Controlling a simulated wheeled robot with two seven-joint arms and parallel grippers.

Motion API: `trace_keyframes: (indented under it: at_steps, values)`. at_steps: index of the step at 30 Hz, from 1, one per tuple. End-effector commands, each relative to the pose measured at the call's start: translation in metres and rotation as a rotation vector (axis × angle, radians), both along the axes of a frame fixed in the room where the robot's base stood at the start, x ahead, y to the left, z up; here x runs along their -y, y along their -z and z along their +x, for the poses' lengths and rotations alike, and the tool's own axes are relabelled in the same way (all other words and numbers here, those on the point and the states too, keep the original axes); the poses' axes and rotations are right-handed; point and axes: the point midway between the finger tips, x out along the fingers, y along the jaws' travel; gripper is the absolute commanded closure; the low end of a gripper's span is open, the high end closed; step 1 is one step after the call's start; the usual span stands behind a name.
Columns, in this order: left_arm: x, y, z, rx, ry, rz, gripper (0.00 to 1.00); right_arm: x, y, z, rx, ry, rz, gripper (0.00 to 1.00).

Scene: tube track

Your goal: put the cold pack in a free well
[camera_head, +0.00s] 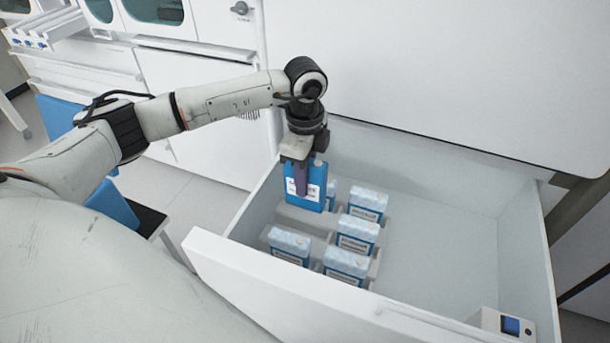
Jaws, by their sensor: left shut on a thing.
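My left gripper (302,182) points down over the left part of the open drawer and is shut on a blue cold pack (317,192) with a white label. The pack hangs upright, and one finger covers part of its face. Below and around it is a grey rack (303,217) with wells. Several other cold packs with frosty tops stand in it: a back right one (368,202), a middle right one (357,234), a front left one (289,243) and a front right one (346,264). Another (331,194) is mostly hidden behind the held pack. An empty-looking well shows just below the held pack.
The white drawer's front wall (270,285) and side walls stand around the rack. A small white device with a dark screen (512,325) sits at the drawer's front right corner. The drawer floor right of the rack is clear. A white cabinet front rises behind.

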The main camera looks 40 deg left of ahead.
Motion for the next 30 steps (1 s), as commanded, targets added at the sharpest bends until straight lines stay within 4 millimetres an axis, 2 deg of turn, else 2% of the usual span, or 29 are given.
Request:
trace_keyframes:
  at_steps: [18,30]
  values:
    - [0.0,0.031,0.0,0.001,0.0,-0.001,1.0,0.0,0.021,-0.005,-0.009,0.0,0.0,0.83]
    - [0.0,0.051,0.0,0.001,0.0,-0.001,1.0,0.0,0.027,-0.005,-0.006,-0.001,0.001,0.83]
